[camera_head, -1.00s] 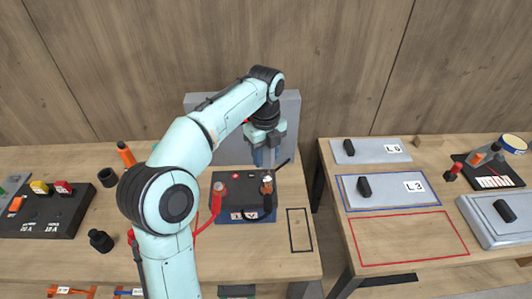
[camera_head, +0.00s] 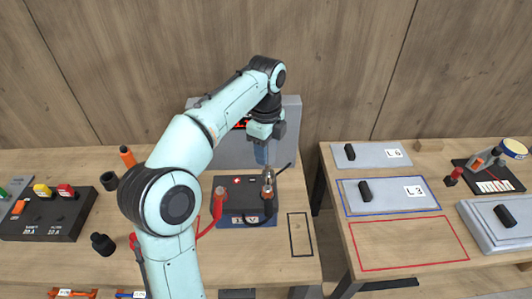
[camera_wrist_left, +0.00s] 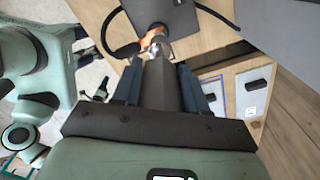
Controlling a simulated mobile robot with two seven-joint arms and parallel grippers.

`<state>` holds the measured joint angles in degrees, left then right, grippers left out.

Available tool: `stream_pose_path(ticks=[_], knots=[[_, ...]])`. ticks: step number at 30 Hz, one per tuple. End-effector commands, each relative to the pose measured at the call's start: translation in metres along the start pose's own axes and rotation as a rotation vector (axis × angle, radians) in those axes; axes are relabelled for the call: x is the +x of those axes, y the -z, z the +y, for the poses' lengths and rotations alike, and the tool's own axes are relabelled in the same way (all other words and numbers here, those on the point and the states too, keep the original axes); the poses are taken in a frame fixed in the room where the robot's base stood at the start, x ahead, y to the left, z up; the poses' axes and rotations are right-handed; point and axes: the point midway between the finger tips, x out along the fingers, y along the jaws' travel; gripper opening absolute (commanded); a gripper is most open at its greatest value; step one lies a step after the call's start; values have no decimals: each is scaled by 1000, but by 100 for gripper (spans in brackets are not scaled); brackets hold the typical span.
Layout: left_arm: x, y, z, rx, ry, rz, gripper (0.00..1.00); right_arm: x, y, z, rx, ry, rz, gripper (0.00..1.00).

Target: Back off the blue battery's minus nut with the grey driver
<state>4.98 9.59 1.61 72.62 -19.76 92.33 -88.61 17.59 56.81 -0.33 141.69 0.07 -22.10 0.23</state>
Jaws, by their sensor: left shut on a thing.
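The blue battery (camera_head: 232,218) stands on the bench with a dark top. Its minus terminal, a copper-orange clamp (camera_head: 267,190) with a black cable, is at its right; it also shows in the wrist view (camera_wrist_left: 154,36). My left gripper (camera_head: 262,158) is above and just behind that terminal. In the wrist view its blue fingers are shut on the grey driver (camera_wrist_left: 163,86), which points at the terminal. Metal shows where the driver's far end meets the clamp area; I cannot tell whether it touches the nut. My right gripper is out of view.
A red clamp (camera_head: 218,202) with a red cable sits at the battery's left. A grey panel (camera_head: 292,125) stands behind. A black fuse block (camera_head: 45,222) is at left. An empty black outline (camera_head: 299,234) lies right of the battery. A second table holds grey lidded boxes (camera_head: 385,194).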

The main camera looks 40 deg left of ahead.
Motion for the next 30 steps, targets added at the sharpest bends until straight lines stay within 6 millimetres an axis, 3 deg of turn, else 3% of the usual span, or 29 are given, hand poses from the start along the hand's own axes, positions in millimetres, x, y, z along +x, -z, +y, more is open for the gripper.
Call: stream_pose_path(ticks=[16, 30], knots=[[-32, 0, 0, 0, 1, 0, 0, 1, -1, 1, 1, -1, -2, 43], [-36, 0, 1, 0, 0, 0, 0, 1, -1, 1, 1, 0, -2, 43]])
